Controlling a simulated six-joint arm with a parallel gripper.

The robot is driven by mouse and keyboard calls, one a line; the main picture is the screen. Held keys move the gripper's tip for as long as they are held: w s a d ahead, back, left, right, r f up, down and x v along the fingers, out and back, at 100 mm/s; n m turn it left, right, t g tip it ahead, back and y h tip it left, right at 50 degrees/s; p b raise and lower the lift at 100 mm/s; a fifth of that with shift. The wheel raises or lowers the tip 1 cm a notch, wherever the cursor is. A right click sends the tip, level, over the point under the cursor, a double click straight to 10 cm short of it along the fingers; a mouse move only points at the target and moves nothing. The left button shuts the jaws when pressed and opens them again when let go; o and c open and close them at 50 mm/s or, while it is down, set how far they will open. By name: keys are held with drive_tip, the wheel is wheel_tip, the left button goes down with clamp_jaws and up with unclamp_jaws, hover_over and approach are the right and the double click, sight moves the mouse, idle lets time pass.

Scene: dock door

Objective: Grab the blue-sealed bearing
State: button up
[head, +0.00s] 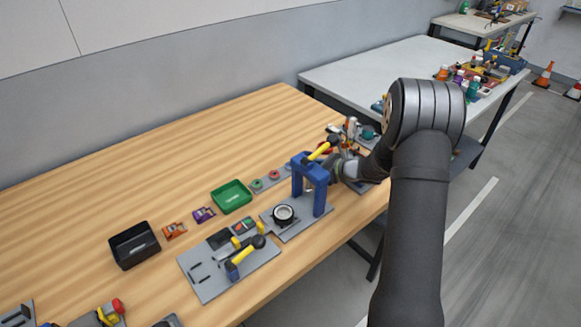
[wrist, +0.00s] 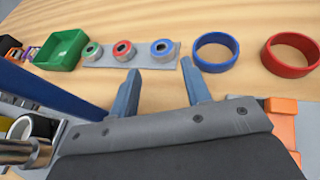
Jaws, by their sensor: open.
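In the wrist view the blue-sealed bearing (wrist: 163,48), a metal ring with a blue inner seal, sits at the right end of a grey strip (wrist: 146,61). A red-sealed bearing (wrist: 124,49) and a green-sealed bearing (wrist: 92,50) sit to its left on the strip. My gripper (wrist: 160,68) is open and empty; its fingertips are on the near side of the strip, with the blue-sealed bearing beyond the gap between them. In the head view the strip shows behind the blue press frame (head: 296,177), and my gripper's fingers are hidden.
A blue ring (wrist: 215,53) and a red ring (wrist: 290,54) stand right of the strip. A green bin (wrist: 62,49) is at its left. The press's blue post (wrist: 50,90) is close at my gripper's left. A black bin (head: 134,245) stands farther left.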

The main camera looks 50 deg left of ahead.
drive_tip(key=shift+x, duration=2.6)
drive_tip(key=shift+w, duration=0.15)
drive_tip(key=c, duration=0.8)
drive_tip(key=shift+o, duration=0.2)
drive_tip(key=shift+r, duration=0.1)
